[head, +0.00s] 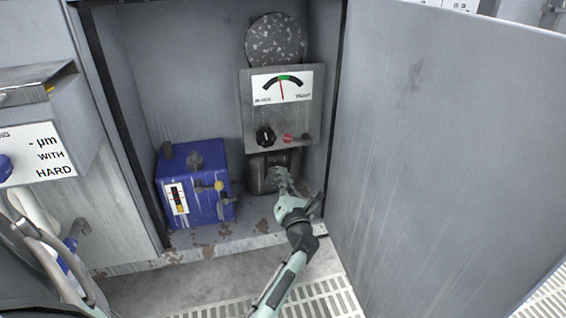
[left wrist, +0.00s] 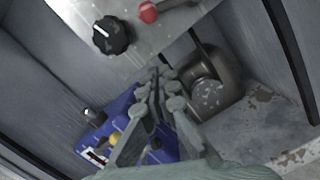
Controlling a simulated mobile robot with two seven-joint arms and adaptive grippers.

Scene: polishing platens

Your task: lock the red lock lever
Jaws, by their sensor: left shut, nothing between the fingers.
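The red lock lever (head: 287,138) is small and sits on the lower right of a grey metal panel, to the right of a black knob (head: 265,136). My left gripper (head: 277,176) is below the panel, in front of a dark round housing, apart from the lever. Its fingers (left wrist: 160,74) are shut with nothing between them. My right gripper is not in view.
A blue box (head: 205,208) with a yellow knob stands left of my gripper on the cabinet floor. A dark cylindrical housing (left wrist: 222,66) is behind the fingers. A gauge (head: 282,86) tops the panel. The open cabinet door (head: 450,150) bounds the right side.

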